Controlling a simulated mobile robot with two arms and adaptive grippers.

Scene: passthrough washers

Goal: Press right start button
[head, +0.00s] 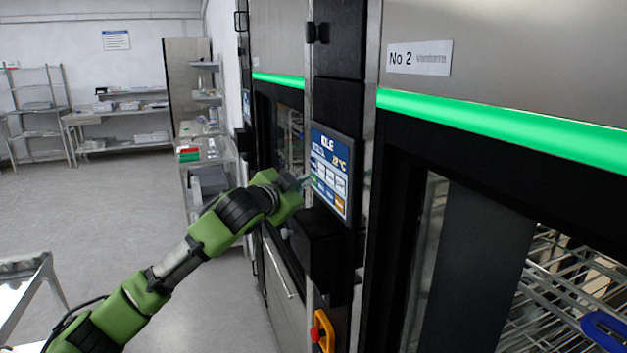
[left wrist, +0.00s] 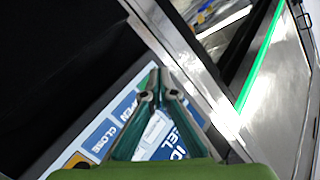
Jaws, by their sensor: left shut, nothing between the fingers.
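A blue touch panel (head: 331,172) is mounted on the black column between the two washers. It shows "IDLE" partly covered, a temperature, white tiles, blue tiles and a yellow tile at its lower right. My left gripper (head: 306,182) is shut and empty at the panel's left edge; I cannot tell whether it touches. In the left wrist view the closed fingertips (left wrist: 158,72) lie over the panel, which appears rotated. Blue tiles marked "OPEN" and "CLOSE" (left wrist: 101,138) and a yellow tile (left wrist: 78,161) show there. No tile readable as start is visible. My right gripper is out of view.
The right washer, labelled No 2 (head: 420,57), has a green light strip (head: 500,118) and a glass door with wire racks inside. A black box (head: 322,240) juts out under the panel, above a yellow-and-red switch (head: 322,331).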

